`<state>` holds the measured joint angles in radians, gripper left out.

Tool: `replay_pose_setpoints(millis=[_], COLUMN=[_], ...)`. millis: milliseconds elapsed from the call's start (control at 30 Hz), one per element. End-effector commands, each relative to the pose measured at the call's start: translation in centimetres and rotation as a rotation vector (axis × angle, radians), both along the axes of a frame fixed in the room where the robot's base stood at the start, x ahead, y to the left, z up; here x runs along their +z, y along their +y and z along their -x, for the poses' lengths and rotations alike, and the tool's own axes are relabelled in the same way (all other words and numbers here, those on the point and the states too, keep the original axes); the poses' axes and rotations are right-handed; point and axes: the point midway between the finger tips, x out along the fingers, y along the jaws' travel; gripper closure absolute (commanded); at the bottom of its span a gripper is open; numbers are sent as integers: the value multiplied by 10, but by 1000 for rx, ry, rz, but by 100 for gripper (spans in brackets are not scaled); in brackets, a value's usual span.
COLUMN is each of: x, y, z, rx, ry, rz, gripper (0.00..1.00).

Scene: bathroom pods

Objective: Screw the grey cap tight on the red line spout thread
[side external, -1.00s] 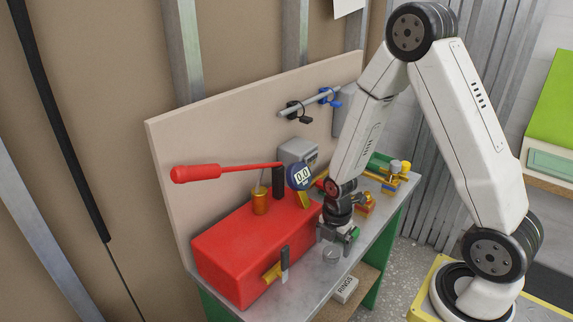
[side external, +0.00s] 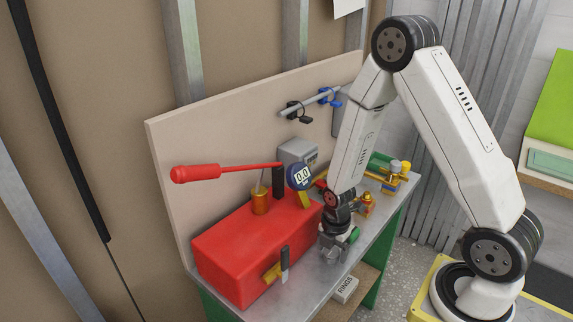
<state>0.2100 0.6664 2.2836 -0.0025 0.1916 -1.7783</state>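My gripper (side external: 333,252) points down low over the grey bench top, beside the right end of the red pump box (side external: 240,252). It is at the place where the round grey cap lay a moment earlier. The cap is hidden at or between the fingers, and I cannot tell whether they are closed on it. I cannot clearly make out the red line spout thread; my wrist and forearm cover part of the fittings behind.
The pump box carries a red lever (side external: 220,171), a gauge reading 0.0 (side external: 301,177) and a brass pot (side external: 260,202). Brass and green fittings (side external: 390,178) stand at the bench's right end. A RINGS box (side external: 345,290) is on the lower shelf. A backboard (side external: 220,130) rises behind.

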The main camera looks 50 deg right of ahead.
Motion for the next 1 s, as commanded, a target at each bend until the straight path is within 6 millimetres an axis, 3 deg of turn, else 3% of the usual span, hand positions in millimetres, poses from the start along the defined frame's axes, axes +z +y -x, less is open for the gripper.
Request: replay_pose_setpoints(millis=[33,200,233,667,1000], x=[0,0,0,5,31], y=[0,0,0,0,0], z=[0,0,0,0,-1], rx=[0,0,0,0,0], ry=[0,0,0,-1,-3], rz=[0,0,0,0,0], gripper=[35,89,93,93,93])
